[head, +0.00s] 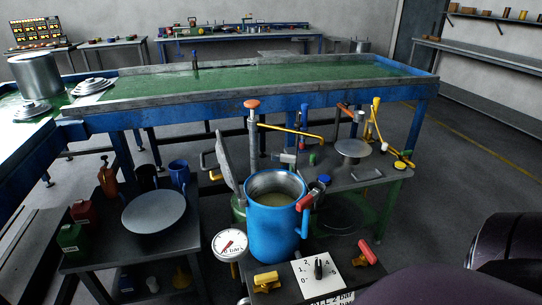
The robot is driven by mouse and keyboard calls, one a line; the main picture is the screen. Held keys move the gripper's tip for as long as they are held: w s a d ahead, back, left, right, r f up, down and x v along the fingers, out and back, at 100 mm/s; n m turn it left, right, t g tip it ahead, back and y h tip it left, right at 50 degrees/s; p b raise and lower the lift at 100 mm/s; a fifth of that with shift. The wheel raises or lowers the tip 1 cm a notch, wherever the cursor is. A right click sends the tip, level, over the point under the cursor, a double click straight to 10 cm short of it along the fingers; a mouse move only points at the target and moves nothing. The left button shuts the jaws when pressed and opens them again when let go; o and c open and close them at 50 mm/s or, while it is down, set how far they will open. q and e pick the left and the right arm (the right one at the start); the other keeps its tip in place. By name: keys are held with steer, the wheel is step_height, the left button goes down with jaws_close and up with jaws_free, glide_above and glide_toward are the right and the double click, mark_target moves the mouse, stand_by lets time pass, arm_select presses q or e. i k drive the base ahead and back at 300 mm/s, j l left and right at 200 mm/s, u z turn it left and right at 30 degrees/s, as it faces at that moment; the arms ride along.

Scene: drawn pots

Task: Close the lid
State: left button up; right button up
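A blue pot (272,232) stands upright at the front centre, open at the top, with a metal rim and pale contents inside. A grey round lid (226,160) stands tilted up on edge at the pot's left side, clear of the opening. A red-handled part (305,201) sits at the right of the pot's rim. Neither of my grippers shows in the head view.
A small dark table (180,240) with a round grey plate (154,211) is at left. A long green-topped table (250,82) runs behind. A dark rounded shape fills the lower right.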

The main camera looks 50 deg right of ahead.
mark_target(225, 164)
steer(key=z, duration=1)
steer(key=i+j+u, duration=0.1)
steer(key=j, duration=0.3)
